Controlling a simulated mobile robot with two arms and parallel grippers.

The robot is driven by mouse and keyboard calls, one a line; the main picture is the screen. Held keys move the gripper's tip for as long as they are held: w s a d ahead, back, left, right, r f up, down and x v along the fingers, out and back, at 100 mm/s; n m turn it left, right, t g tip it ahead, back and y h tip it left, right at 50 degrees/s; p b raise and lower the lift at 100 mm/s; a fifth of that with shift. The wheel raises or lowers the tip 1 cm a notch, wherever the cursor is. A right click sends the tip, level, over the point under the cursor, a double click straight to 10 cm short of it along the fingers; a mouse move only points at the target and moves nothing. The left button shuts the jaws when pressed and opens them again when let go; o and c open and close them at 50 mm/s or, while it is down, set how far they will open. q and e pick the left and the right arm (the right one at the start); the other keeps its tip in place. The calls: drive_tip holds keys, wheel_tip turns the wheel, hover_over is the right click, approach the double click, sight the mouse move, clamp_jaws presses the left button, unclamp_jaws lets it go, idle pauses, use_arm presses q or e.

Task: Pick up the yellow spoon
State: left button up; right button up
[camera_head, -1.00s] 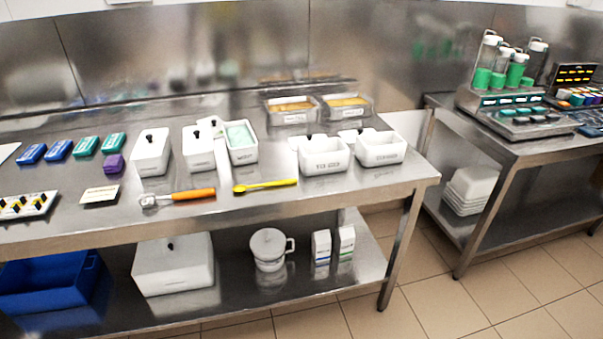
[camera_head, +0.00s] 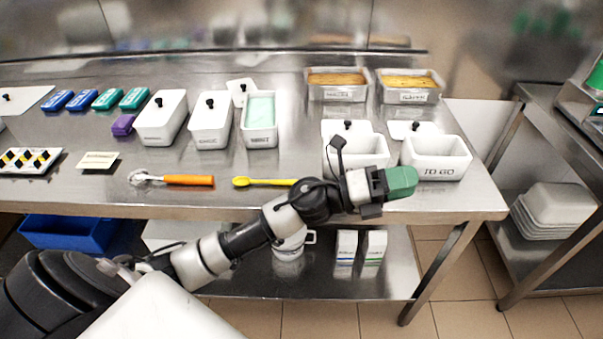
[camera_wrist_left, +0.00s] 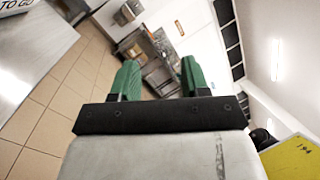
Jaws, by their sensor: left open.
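The yellow spoon (camera_head: 262,182) lies flat near the front edge of the steel table, its bowl end to the left. Its right end is close to or behind my left arm in the head view. My left gripper (camera_head: 402,182) is to the right of the spoon, in front of the white tubs at the table's front edge. In the left wrist view its green fingers (camera_wrist_left: 158,80) stand apart with nothing between them. The spoon does not show in the wrist view. My right gripper is not in view.
An orange-handled scoop (camera_head: 185,180) lies left of the spoon. White tubs (camera_head: 435,170) stand right of it, and a tub of green ice cream (camera_head: 260,137) stands behind it. The steel table's (camera_head: 120,198) front edge runs just before the spoon. A lower shelf holds cartons (camera_head: 346,252).

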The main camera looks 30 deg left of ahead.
use_arm(q)
drive_tip(key=m+g, duration=0.7)
drive_tip(key=m, duration=0.1)
drive_tip(key=m+g+y, duration=0.5)
drive_tip(key=y, duration=1.3)
hover_over(291, 180)
drive_tip(key=f, duration=0.6)
drive_tip(key=shift+w+a+f, duration=0.15)
drive_tip(key=shift+w+f, duration=0.05)
drive_tip(key=shift+f, duration=0.1)
drive_tip(key=f, duration=0.1)
drive_tip(key=f+p, duration=0.1)
drive_tip(key=f, duration=0.2)
drive_tip(key=shift+s+d+f, duration=0.2)
drive_tip(key=shift+s+f, duration=0.1)
drive_tip(key=shift+f, duration=0.05)
drive_tip(key=shift+f+m, duration=0.3)
drive_tip(key=shift+f, duration=0.35)
clamp_jaws()
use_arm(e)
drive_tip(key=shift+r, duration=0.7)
